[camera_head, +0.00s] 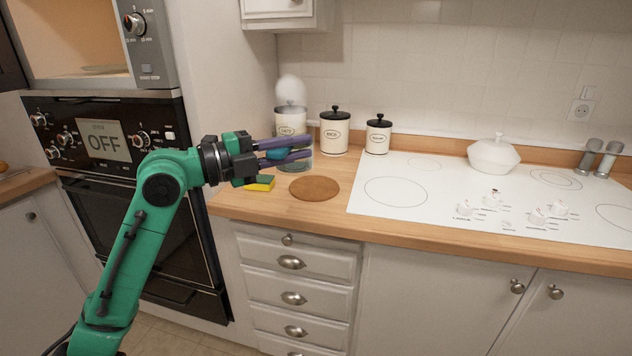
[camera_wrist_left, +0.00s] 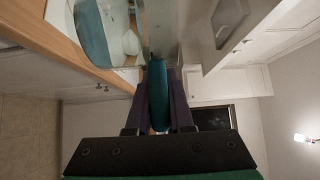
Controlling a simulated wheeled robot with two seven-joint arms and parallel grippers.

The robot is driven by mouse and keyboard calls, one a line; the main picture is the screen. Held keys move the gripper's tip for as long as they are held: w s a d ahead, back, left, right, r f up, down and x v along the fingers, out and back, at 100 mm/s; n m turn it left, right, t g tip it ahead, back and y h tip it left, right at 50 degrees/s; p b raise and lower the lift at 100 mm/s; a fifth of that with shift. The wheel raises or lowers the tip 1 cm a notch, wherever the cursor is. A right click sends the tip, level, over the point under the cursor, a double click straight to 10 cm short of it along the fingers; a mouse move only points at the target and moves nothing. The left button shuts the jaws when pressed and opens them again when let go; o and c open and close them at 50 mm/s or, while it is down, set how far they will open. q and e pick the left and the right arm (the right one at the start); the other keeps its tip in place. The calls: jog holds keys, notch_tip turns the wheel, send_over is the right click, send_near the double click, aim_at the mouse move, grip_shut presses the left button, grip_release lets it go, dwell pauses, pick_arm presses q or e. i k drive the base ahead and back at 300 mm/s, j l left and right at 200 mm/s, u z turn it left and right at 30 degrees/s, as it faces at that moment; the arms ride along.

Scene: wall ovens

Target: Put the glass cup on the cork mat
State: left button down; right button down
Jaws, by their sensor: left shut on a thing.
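The clear glass cup (camera_head: 302,161) is hard to make out in the head view. It is at the fingertips of my left gripper (camera_head: 309,147), whose purple fingers are shut on it. The round brown cork mat (camera_head: 314,188) lies bare on the wooden counter, just in front and to the right of the cup. I cannot tell whether the cup's base touches the counter. In the left wrist view the fingers (camera_wrist_left: 159,85) show with a teal part between them, and a see-through, distorting shape beyond them looks like the cup (camera_wrist_left: 92,35). My right gripper is out of view.
A yellow and green sponge (camera_head: 260,184) lies left of the mat. White canisters with black lids (camera_head: 335,132) stand behind. A white hob (camera_head: 395,190) with a lidded white pot (camera_head: 493,155) fills the right side. The oven column (camera_head: 105,140) stands at left.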

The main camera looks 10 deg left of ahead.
aim_at(313, 191)
jog(key=i, duration=0.85)
